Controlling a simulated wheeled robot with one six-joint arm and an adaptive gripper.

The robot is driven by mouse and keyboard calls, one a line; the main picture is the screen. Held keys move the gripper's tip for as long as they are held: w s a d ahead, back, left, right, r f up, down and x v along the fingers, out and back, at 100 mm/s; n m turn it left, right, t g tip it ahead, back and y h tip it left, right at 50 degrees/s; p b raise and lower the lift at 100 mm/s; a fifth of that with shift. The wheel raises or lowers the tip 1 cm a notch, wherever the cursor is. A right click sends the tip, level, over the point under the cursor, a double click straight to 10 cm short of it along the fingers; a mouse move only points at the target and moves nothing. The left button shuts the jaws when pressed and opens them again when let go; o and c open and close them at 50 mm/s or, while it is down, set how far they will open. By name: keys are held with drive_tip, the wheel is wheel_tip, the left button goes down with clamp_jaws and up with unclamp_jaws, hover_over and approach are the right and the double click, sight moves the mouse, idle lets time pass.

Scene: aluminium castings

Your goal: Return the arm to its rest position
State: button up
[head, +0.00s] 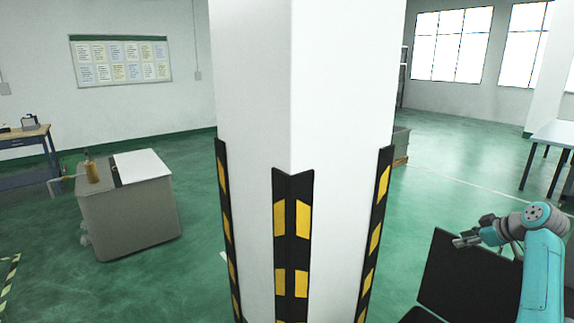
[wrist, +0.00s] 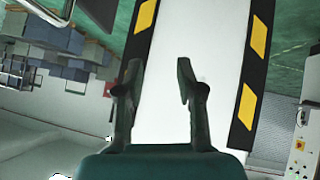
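My gripper (head: 466,240) shows at the lower right of the head view, at the end of my teal and grey arm, pointing left. The arm is bent over a black surface, and the gripper is held in the air. In the wrist view my gripper (wrist: 158,78) has its two dark fingers spread apart, with nothing between them. Behind the fingers is the white pillar (wrist: 190,60) with black and yellow edge guards. No casting is held.
The white pillar (head: 300,80) stands close in front, left of my gripper. A grey cabinet (head: 135,215) stands at left, a workbench (head: 25,140) behind it. A pale table (head: 553,133) stands at far right. Green floor between pillar and table looks clear.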

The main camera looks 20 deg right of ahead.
drive_tip(key=w+a+f+m, duration=0.2)
drive_tip(key=a+f, duration=0.7)
drive_tip(key=f, duration=0.4)
drive_tip(key=s+a+f+m+h, duration=0.1)
drive_tip(key=s+a+f, duration=0.3)
drive_tip(key=a+f, duration=0.35)
drive_tip(key=s+a+f+m+t+h, duration=0.1)
drive_tip(key=s+a+f, duration=0.45)
drive_tip(key=a, duration=0.35)
drive_tip(key=s+a+f+m, duration=0.1)
drive_tip(key=s+a+f, duration=0.3)
drive_tip(key=a+f, duration=0.4)
drive_tip(key=s+a+r+t+h, duration=0.1)
drive_tip(key=s+a, duration=0.6)
drive_tip(key=s, duration=0.3)
drive_tip(key=s+a+r+t, duration=0.1)
drive_tip(key=s+a, duration=0.6)
drive_tip(key=s, duration=0.3)
drive_tip(key=s+a+r+t+y, duration=0.1)
drive_tip(key=s+a+r, duration=0.1)
drive_tip(key=s+r, duration=0.6)
drive_tip(key=s+a+r+t+y, duration=0.1)
drive_tip(key=s+a+r, duration=0.2)
drive_tip(key=s+r, duration=0.5)
drive_tip(key=shift+s+a+r, duration=0.25)
drive_tip(key=shift+a+r, duration=0.05)
drive_tip(key=shift+r, duration=0.15)
